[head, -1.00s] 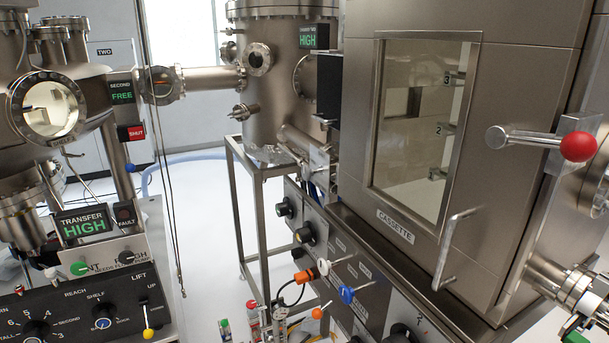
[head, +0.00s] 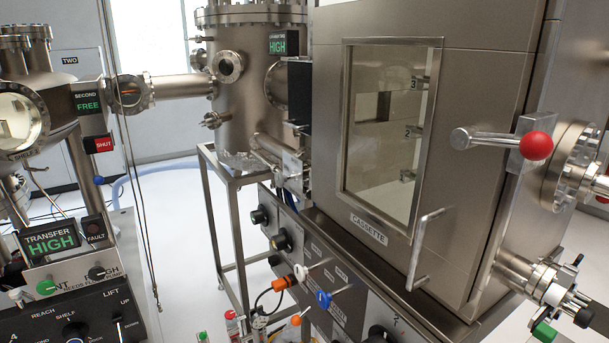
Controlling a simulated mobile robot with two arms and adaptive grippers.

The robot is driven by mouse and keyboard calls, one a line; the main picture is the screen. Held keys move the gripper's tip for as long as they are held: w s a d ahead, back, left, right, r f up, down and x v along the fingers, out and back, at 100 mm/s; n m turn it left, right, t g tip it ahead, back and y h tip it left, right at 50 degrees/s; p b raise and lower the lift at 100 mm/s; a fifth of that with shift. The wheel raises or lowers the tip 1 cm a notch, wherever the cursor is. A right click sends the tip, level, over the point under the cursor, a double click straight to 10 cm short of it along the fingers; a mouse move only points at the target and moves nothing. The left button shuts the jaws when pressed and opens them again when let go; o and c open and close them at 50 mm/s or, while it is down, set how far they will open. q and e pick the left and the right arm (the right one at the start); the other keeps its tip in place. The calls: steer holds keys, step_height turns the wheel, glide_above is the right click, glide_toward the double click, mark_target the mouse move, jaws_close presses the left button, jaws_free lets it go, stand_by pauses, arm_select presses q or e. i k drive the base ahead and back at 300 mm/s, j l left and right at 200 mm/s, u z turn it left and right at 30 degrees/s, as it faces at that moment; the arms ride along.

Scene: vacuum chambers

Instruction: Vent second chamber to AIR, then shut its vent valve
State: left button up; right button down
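Neither of my grippers is in view. A tall steel cylindrical chamber (head: 245,110) stands on a frame at centre left; its display (head: 283,43) reads HIGH under a small line too blurred to read. A pipe from the left joins it, beside a sign reading SECOND FREE (head: 87,101) and a red SHUT sign (head: 102,144). A front panel holds an orange handle (head: 284,283), a white handle (head: 301,272) and a blue handle (head: 323,299). I cannot tell which is the second chamber's vent valve.
A boxy chamber labelled CASSETTE (head: 369,229) has a shut windowed door (head: 384,130) and a protruding red-ball lever (head: 536,146). At left, a display reads TRANSFER HIGH (head: 50,240) above a black control panel (head: 70,322). White floor (head: 185,235) shows between.

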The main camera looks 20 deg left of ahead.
mark_target(280, 179)
steer(key=i+j, duration=0.1)
steer(key=j, duration=1.2)
steer(key=i+z, duration=0.05)
steer(key=i, duration=0.05)
